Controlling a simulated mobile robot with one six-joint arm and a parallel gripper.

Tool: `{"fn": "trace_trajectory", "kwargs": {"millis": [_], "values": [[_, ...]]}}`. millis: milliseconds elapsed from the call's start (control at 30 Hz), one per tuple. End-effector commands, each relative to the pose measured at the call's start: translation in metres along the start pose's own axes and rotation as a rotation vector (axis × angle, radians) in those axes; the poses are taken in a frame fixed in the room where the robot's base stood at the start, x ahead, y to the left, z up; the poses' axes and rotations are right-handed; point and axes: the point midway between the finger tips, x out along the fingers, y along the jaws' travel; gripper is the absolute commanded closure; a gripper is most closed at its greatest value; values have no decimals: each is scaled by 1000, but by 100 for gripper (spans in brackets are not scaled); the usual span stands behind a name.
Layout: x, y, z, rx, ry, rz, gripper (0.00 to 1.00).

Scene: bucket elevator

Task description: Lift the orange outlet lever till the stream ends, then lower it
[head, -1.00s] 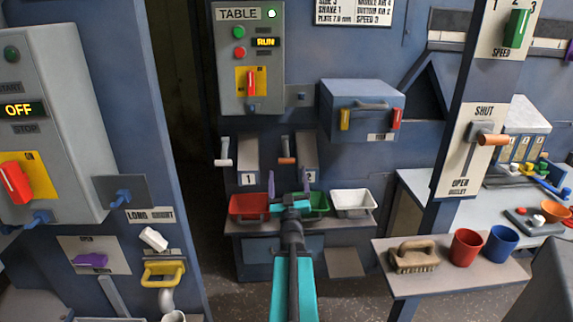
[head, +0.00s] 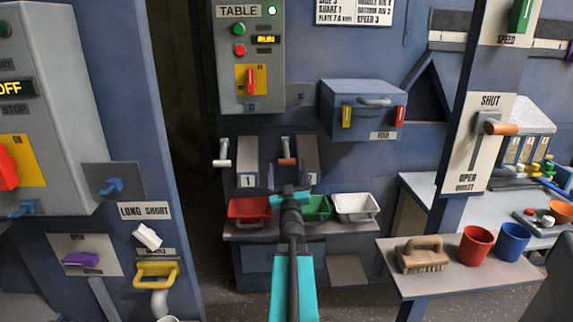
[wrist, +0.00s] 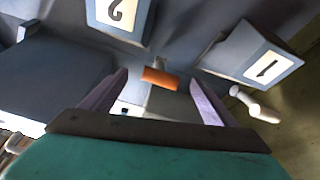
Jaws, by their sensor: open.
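Two short levers stand at the chutes at the back, marked 1 and 2. The one by chute 2 has an orange handle (head: 287,162); the orange handle also shows in the wrist view (wrist: 160,77), lying crosswise. My gripper (head: 289,177) is open and empty below and in front of this handle. In the wrist view its lavender fingers (wrist: 159,88) stand to either side of the handle, with no clear contact. A second orange-handled lever (head: 503,128) is near SHUT on the right post's panel, which reads OUTLET at its foot. No stream can be made out.
The white-handled lever (head: 222,163) is at chute 1. Red (head: 240,222), green (head: 319,217) and white (head: 356,218) trays stand below the chutes. A side shelf (head: 460,280) at right holds a brush (head: 422,255), a red cup (head: 475,246) and a blue cup (head: 512,243).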

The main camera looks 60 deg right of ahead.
Motion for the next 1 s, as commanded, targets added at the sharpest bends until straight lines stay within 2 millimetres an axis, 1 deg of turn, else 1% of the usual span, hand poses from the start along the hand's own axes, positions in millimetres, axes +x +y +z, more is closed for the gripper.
{"fn": "trace_trajectory", "kwargs": {"millis": [33, 200, 500, 667, 933, 967, 1000], "values": [[8, 0, 0, 0, 0, 0, 19], [24, 0, 0, 0, -1, 0, 19], [44, 1, 0, 0, 0, 1, 19], [48, 1, 0, 0, 0, 1, 19], [48, 1, 0, 0, -1, 1, 19], [48, 1, 0, 0, -1, 1, 21], [48, 1, 0, 0, -1, 1, 28]]}}
